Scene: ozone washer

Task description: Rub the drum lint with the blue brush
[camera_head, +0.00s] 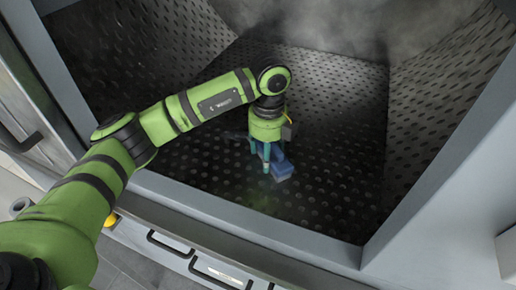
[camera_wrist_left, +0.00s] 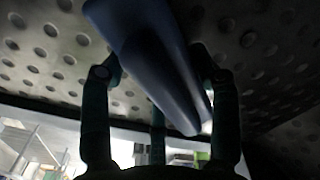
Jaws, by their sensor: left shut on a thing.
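The blue brush (camera_head: 281,165) is inside the washer drum, low over the perforated drum floor (camera_head: 325,185). My left gripper (camera_head: 268,160) comes in from the left and is shut on the brush. In the left wrist view the dark blue brush (camera_wrist_left: 158,62) lies between the fingers of the gripper (camera_wrist_left: 160,85). I cannot tell whether the brush touches the drum surface. A faint greenish patch (camera_head: 262,203) shows on the drum floor just in front of the brush; I cannot tell whether it is lint. My right gripper is not in view.
The drum has sloping perforated walls (camera_head: 440,100) and haze at the back. A grey frame (camera_head: 250,232) surrounds the opening, with its front edge beneath my left arm. Dark handles (camera_head: 170,244) sit on the panel below. Free room lies right of the brush.

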